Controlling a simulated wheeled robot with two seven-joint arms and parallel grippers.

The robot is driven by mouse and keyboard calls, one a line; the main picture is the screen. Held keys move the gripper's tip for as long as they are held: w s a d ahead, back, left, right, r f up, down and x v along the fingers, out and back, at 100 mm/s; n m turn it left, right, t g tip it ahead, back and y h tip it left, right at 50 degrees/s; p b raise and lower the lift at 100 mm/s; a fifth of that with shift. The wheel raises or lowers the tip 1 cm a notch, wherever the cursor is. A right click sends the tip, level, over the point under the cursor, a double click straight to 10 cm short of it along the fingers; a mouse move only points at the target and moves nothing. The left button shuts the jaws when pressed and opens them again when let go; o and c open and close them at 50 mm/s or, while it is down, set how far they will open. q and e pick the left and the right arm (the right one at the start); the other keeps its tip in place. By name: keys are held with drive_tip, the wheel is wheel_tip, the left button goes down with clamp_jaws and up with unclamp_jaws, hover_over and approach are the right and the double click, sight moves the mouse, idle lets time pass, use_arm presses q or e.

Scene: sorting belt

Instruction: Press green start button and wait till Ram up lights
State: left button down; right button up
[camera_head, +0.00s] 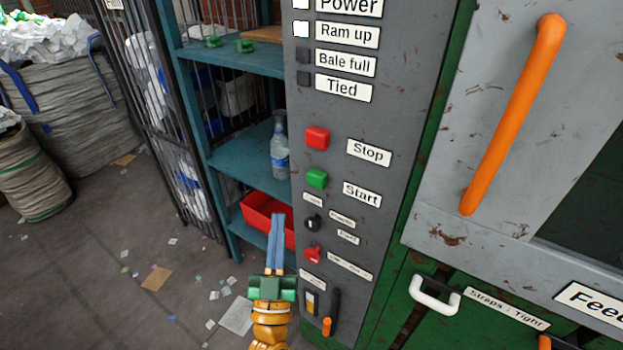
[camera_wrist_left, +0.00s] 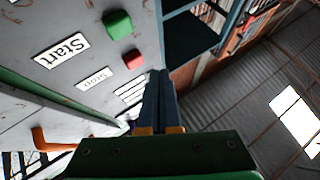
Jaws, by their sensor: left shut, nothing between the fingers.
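The green start button (camera_head: 317,178) sits on the grey control panel (camera_head: 385,95), left of the "Start" label; it also shows in the left wrist view (camera_wrist_left: 117,24). The red stop button (camera_head: 317,138) is just above it. The "Ram up" lamp (camera_head: 301,29) is white and looks lit, as does the "Power" lamp (camera_head: 300,3). The "Bale full" and "Tied" lamps are dark. My left gripper (camera_head: 277,216) is shut and empty, below and left of the green button in the head view, apart from it. My right gripper is not in view.
A teal shelf (camera_head: 235,60) with a spray bottle (camera_head: 279,150) and a red bin (camera_head: 262,212) stands left of the panel. An orange door handle (camera_head: 512,112) is at right. Smaller controls sit below the start button. Scraps litter the floor.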

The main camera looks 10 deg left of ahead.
use_arm(q)
drive_tip(key=shift+a+r, duration=0.1)
drive_tip(key=shift+r, duration=0.25)
drive_tip(key=b, duration=0.5)
approach(307, 174)
drive_tip(key=d+x, duration=0.1)
drive_tip(key=x, duration=0.3)
drive_tip(key=shift+a+r, duration=0.4)
drive_tip(key=shift+a, duration=0.25)
drive_tip(key=shift+w+f+b, duration=0.1)
drive_tip(key=shift+w+b, duration=0.05)
drive_tip(key=shift+b, duration=0.15)
idle(0.7)
drive_tip(key=shift+w+d, duration=0.15)
drive_tip(key=shift+w, duration=0.15)
